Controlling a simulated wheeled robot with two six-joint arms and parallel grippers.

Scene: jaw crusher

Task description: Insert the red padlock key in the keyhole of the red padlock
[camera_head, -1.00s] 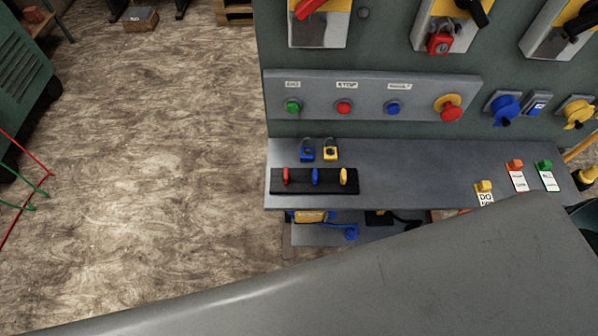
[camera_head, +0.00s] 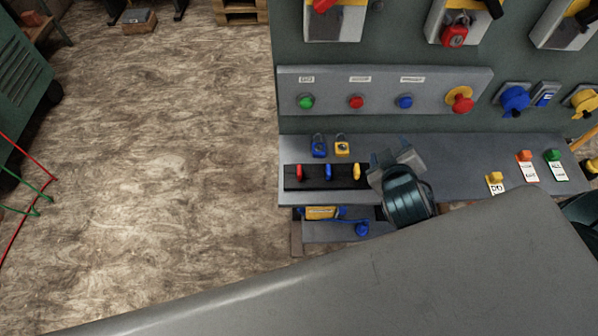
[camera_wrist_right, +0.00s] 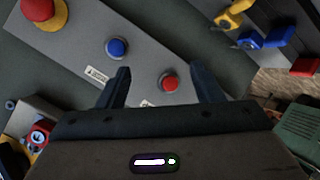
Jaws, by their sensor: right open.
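The red padlock (camera_head: 455,35) hangs on a switch on the upper panel in the head view. It also shows at the lower left of the right wrist view (camera_wrist_right: 40,133). The red key (camera_head: 299,172) stands in the left slot of a black holder (camera_head: 344,183) on the shelf. It appears at the right edge of the right wrist view (camera_wrist_right: 305,66). My right gripper (camera_head: 390,162) is open and empty above the shelf, right of the holder and apart from the red key. Its two fingers also show in the right wrist view (camera_wrist_right: 161,75). My left gripper is out of view.
Blue (camera_head: 328,172) and yellow (camera_head: 357,172) keys stand beside the red one. Blue (camera_head: 319,147) and yellow (camera_head: 342,147) padlocks lie behind them. A button panel (camera_head: 330,87) rises above the shelf. Small tagged items (camera_head: 525,158) stand at the shelf's right.

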